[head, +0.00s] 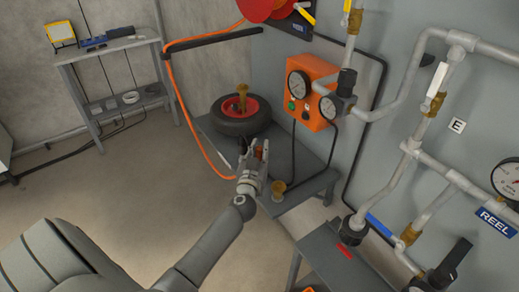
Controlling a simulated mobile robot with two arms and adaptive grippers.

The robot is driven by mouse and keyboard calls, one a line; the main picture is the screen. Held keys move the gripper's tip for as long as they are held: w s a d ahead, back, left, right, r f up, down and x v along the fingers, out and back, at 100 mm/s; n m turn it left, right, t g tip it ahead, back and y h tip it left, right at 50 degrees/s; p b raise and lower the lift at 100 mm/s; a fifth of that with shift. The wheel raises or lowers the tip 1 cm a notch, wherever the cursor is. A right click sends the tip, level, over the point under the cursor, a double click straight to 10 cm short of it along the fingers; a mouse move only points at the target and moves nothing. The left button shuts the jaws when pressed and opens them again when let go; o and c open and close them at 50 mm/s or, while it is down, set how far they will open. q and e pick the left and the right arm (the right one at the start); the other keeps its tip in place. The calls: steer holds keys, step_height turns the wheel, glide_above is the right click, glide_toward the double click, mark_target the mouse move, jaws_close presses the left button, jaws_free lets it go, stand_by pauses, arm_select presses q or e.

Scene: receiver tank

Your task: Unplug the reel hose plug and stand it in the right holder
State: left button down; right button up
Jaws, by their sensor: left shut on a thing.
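My left gripper (256,156) is shut on a small, mostly hidden thing above the front of the low grey bench. An orange hose (187,118) runs down from the red reel (265,8) and ends at this gripper, so the held thing appears to be the reel hose plug. A small brass piece (279,187) stands on the bench just right of the gripper. Another brass piece (242,91) rises at the wheel behind the gripper. I cannot tell which piece is the right holder. My right gripper is out of view.
A black tyre with a red rim (225,122) lies on the bench. An orange gauge box (312,86) and grey pipes (392,190) with brass fittings cover the wall at right. A blue REEL label (495,222) is by a gauge. Open floor (120,200) lies left.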

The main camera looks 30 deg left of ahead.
arm_select(q)
steer(key=shift+f, duration=0.85)
stand_by(0.6)
steer(key=c, duration=1.2)
jaws_free()
steer(key=shift+c, duration=0.2)
steer(key=v, duration=1.2)
